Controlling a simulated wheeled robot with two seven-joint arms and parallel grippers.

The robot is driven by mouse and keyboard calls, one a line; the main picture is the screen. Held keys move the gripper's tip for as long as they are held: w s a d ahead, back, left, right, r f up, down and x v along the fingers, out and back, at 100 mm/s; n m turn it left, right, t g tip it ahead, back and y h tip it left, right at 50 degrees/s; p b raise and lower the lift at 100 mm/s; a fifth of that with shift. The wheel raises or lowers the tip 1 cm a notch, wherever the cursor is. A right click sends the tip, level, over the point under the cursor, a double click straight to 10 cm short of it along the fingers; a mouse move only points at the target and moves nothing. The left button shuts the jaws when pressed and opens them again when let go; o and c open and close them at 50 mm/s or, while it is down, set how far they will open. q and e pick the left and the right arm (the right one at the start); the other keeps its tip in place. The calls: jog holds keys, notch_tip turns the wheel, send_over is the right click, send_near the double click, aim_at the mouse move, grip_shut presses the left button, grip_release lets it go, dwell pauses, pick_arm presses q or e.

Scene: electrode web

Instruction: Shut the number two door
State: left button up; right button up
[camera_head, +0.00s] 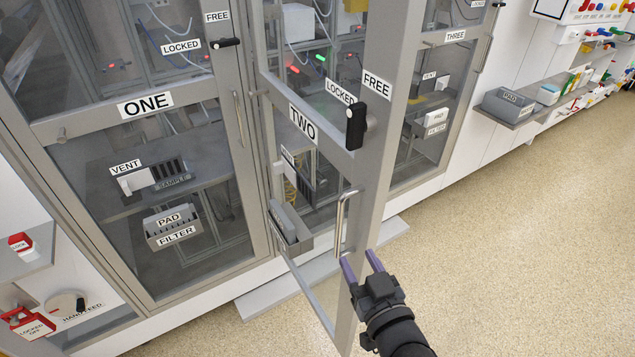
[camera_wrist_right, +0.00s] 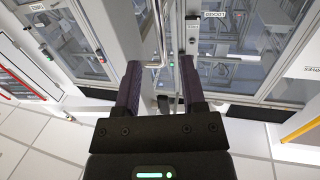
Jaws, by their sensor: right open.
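The number two door (camera_head: 372,180) stands swung open, out from the cabinet front. Its TWO label, black latch knob (camera_head: 355,128) and silver bar handle (camera_head: 341,222) face left in the head view. My right gripper (camera_head: 360,259) is open just below and right of the handle, by the door's free edge. In the right wrist view its purple fingers (camera_wrist_right: 160,78) are apart, and a silver bar handle (camera_wrist_right: 157,42) shows beyond and between them. I cannot tell whether they touch it. My left gripper is out of view.
Door one (camera_head: 80,128) is closed on the left and door three (camera_head: 436,100) is on the right. A low grey step (camera_head: 262,305) runs along the cabinet base. The speckled floor (camera_head: 510,250) is clear at right. A grey shelf (camera_head: 510,112) juts from the wall.

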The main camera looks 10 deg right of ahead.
aim_at(341, 222)
jog(key=w, duration=0.3)
jog(key=w+b, duration=0.1)
jog(key=w, duration=0.4)
jog(key=shift+w+a+r+b, duration=0.35)
jog(key=shift+a+r+b, duration=0.05)
jog(key=shift+w, duration=0.45)
jog(key=shift+c, duration=0.6)
jog(key=c, duration=0.5)
grip_shut()
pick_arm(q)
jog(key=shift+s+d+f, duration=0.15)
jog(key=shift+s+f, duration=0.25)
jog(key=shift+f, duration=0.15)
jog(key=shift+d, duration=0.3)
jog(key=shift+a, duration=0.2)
